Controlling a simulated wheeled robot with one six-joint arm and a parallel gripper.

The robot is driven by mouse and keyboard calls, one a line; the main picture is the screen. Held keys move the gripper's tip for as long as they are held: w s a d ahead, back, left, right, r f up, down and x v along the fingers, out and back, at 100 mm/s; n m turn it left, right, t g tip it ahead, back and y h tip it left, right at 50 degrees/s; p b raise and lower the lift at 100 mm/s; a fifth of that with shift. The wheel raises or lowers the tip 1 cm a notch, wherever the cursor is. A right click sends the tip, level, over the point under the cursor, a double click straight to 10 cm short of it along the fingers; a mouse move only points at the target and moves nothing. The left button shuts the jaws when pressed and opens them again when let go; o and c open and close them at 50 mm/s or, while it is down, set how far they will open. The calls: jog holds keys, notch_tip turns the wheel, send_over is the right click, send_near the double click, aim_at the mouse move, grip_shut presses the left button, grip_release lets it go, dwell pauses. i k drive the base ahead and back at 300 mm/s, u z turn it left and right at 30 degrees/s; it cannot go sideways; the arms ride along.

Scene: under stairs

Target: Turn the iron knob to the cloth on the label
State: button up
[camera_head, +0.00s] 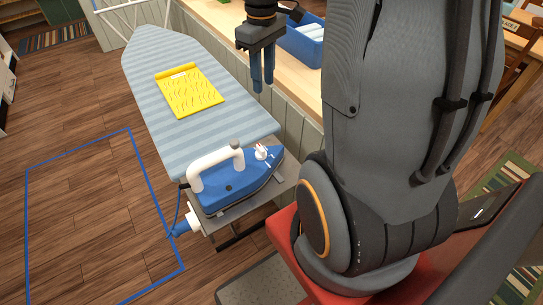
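A blue iron (240,186) with a white handle (216,164) rests on the grey stand at the near end of the ironing board. Its small white knob (261,152) is on top, right of the handle; its exact pointing direction is too small to read. A yellow patterned cloth (190,92) lies flat on the striped board, with a small pale label (179,76) near its far edge. My gripper (263,89) hangs fingers down, above and beyond the iron, touching nothing visible. Its two blue fingers look close together, but the gap is unclear.
The ironing board (160,55) runs toward the back left. A wooden counter (217,22) with a blue bin (303,44) stands behind it. A blue outline (77,146) marks clear floor at left. My arm covers much of the right side.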

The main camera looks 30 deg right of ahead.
aim_at(260, 154)
jog(key=k, duration=0.3)
jog(key=z, duration=2.3)
jog(key=k, duration=1)
jog(key=u, duration=1.7)
jog(key=i, duration=0.5)
jog(key=z, duration=0.05)
